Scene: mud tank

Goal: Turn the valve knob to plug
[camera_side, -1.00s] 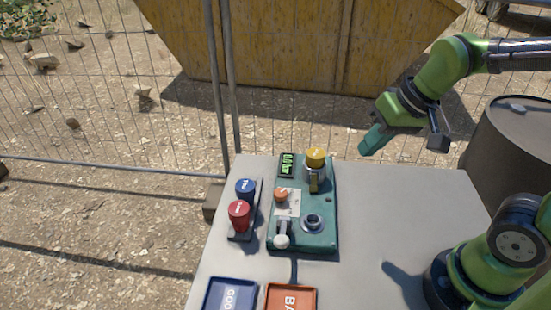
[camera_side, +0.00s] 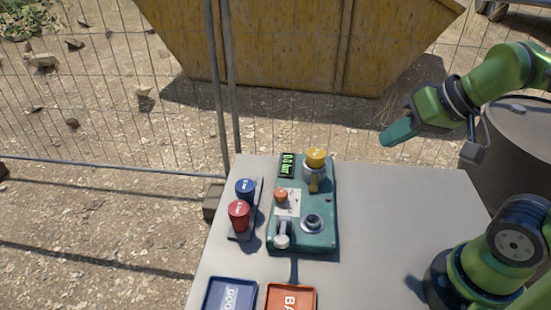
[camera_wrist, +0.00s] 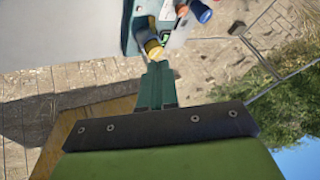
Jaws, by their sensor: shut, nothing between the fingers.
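A teal valve panel (camera_side: 318,240) lies on the grey table; its edge also shows in the wrist view (camera_wrist: 127,25). A small orange-red knob (camera_side: 281,195) sits on a pale label plate at the panel's left; its exact pointing and the label text are too small to read. A yellow-capped fitting (camera_side: 316,157) stands at the panel's far end and shows in the wrist view (camera_wrist: 153,49). My gripper (camera_side: 386,140) is shut and empty, in the air to the right of the panel and above it, apart from the knob. In the wrist view its closed fingers (camera_wrist: 158,70) show.
Blue (camera_side: 245,187) and red (camera_side: 238,213) caps stand in a rack left of the panel. A white-tipped lever (camera_side: 282,241), a round port (camera_side: 312,222) and a bar display (camera_side: 288,164) are on the panel. Blue (camera_side: 207,301) and orange (camera_side: 313,303) trays lie in front.

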